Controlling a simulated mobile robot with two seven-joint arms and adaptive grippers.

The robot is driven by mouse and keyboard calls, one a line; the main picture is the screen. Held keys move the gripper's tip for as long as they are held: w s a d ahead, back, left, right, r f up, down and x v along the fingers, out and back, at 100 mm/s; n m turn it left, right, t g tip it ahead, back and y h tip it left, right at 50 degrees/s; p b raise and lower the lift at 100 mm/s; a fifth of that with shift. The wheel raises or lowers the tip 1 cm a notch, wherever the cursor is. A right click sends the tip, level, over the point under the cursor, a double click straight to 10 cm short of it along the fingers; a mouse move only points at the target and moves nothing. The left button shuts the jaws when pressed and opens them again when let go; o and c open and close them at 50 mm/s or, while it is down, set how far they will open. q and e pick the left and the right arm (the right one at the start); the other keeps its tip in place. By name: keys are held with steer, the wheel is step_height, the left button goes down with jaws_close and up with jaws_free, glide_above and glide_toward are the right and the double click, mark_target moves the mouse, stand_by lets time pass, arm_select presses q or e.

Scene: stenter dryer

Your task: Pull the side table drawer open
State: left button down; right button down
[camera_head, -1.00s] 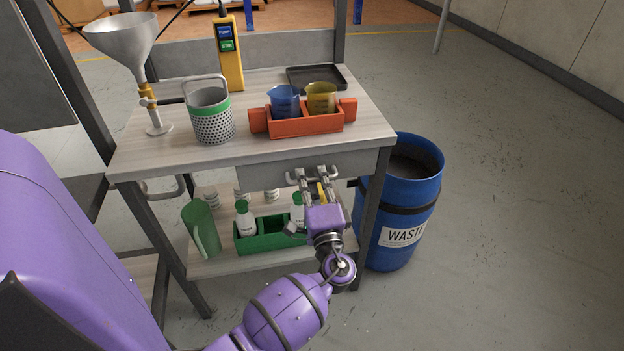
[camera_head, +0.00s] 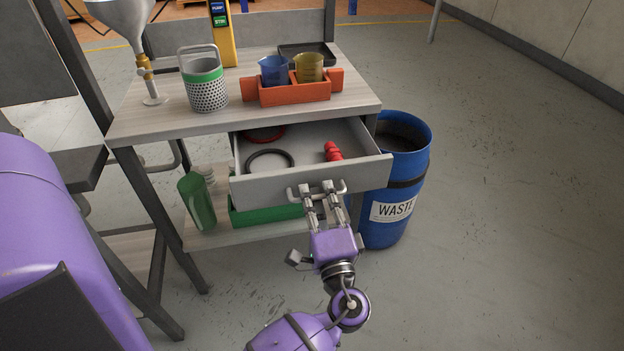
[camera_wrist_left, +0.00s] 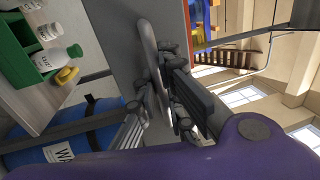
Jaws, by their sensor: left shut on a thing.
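The side table (camera_head: 138,118) has a grey drawer (camera_head: 262,185) under its top, pulled well out toward me. Its inside shows a dark ring (camera_head: 270,153), a red ring partly under the table top, and a red ribbed piece (camera_head: 333,152). My left gripper (camera_head: 320,192) is shut on the metal bar handle (camera_head: 293,195) at the drawer's front. In the left wrist view the handle (camera_wrist_left: 148,45) passes between the fingers (camera_wrist_left: 166,80). My right gripper is not in view.
On the top stand a funnel on a stand, a perforated can (camera_head: 208,90), and an orange holder (camera_head: 290,94) with two beakers. A blue waste drum (camera_head: 402,185) stands close by the table's right side. A green jug (camera_head: 197,203) is on the lower shelf. The floor at right is clear.

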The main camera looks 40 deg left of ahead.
arm_select(q)
steer(key=r+v, duration=0.1)
steer(key=v, duration=0.6)
steer(key=shift+d+r+b, duration=0.15)
steer(key=shift+b, duration=0.25)
steer(key=shift+s, duration=0.15)
steer(key=c, duration=2.1)
jaws_free()
steer(key=v, duration=1.2)
